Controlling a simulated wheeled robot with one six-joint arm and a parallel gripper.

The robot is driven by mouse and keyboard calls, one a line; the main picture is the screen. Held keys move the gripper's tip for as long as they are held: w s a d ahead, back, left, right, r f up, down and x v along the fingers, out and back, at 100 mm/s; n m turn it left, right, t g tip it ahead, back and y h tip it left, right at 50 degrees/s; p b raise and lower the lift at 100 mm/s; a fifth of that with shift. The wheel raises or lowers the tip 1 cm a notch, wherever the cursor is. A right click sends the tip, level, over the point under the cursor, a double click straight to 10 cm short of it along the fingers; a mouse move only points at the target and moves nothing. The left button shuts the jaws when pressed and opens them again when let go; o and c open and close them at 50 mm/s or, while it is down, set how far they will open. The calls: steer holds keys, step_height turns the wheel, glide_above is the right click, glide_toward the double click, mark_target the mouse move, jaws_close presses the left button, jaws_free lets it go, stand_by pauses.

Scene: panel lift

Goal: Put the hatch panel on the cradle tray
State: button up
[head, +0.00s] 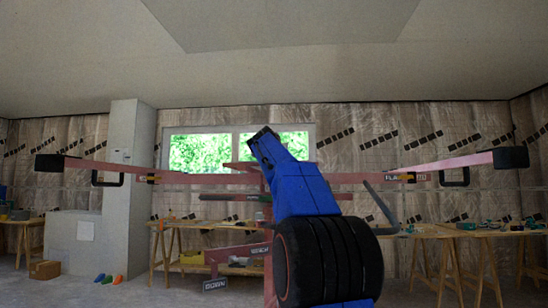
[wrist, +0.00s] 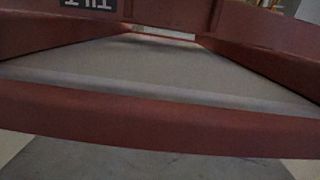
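The red lift frame (head: 345,178) spans the head view, with long arms ending in black pads (head: 510,157). It bears the cradle, but I cannot make out a separate tray. In the wrist view, red beams (wrist: 150,118) pass close by, one with an upside-down "TILT" label (wrist: 90,4). A flat grey surface (wrist: 140,68) shows between the beams; I cannot tell whether it is the hatch panel. My blue arm reaches up in front of the frame's middle. My gripper's fingers show in neither view, so what they hold is hidden.
A large grey rectangle (head: 280,22) lies against the ceiling. Trestle tables with tools stand at the left, back and right (head: 470,231). A cardboard box (head: 44,269) sits on the floor at left. A concrete pillar (head: 126,190) stands left of the window (head: 200,150).

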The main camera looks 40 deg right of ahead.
steer(key=v, duration=1)
steer(key=shift+s+a, duration=0.25)
steer(key=shift+s, duration=0.05)
